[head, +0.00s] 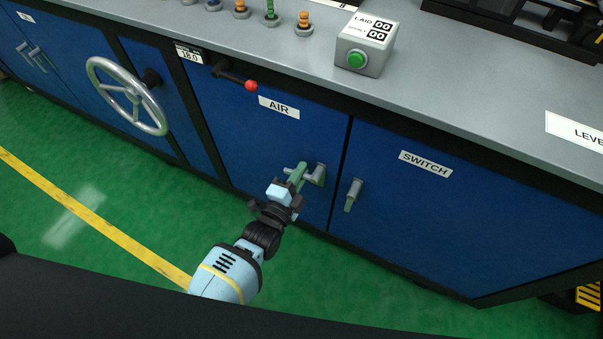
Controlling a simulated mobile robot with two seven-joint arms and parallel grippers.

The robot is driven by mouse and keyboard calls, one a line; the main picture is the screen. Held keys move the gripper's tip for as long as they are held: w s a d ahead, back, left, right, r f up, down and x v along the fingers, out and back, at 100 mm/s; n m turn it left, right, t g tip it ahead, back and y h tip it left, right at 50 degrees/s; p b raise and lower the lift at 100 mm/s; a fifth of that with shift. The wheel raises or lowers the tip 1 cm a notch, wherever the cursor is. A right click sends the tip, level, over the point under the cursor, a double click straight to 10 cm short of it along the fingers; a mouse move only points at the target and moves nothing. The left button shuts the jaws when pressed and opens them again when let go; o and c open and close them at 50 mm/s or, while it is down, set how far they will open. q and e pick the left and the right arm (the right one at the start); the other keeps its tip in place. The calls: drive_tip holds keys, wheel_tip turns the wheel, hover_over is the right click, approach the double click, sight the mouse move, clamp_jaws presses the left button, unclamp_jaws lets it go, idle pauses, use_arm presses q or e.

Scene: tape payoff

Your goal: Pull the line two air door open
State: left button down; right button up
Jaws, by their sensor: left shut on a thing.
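The blue air door (262,137) carries a white AIR label and sits in the front of the long cabinet. Its small grey-green handle (318,174) is near the door's lower right side. My left gripper (296,178) is at this handle, shut on its green lever part. The fingers partly hide the handle. The door looks flush with the cabinet front. My right gripper is not in view.
The blue switch door (490,215) with its own handle (353,194) is to the right. A handwheel (127,95) and a red-knobbed lever (251,86) stick out at left. The counter above holds a box with a green button (357,60). Green floor in front is clear.

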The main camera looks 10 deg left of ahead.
use_arm(q)
drive_tip(key=shift+r+m, duration=0.3)
drive_tip(key=shift+m, duration=0.4)
drive_tip(key=shift+m+p, duration=0.3)
drive_tip(key=shift+p, duration=0.05)
drive_tip(key=shift+s+a, duration=0.2)
drive_tip(key=s+a+m+g+h+p, duration=0.3)
drive_tip(key=s+a+m+g+h, duration=0.1)
drive_tip(key=s+a+h, duration=0.3)
drive_tip(key=s+a+m, duration=0.1)
drive_tip(key=s+a, duration=0.1)
drive_tip(key=s, duration=0.2)
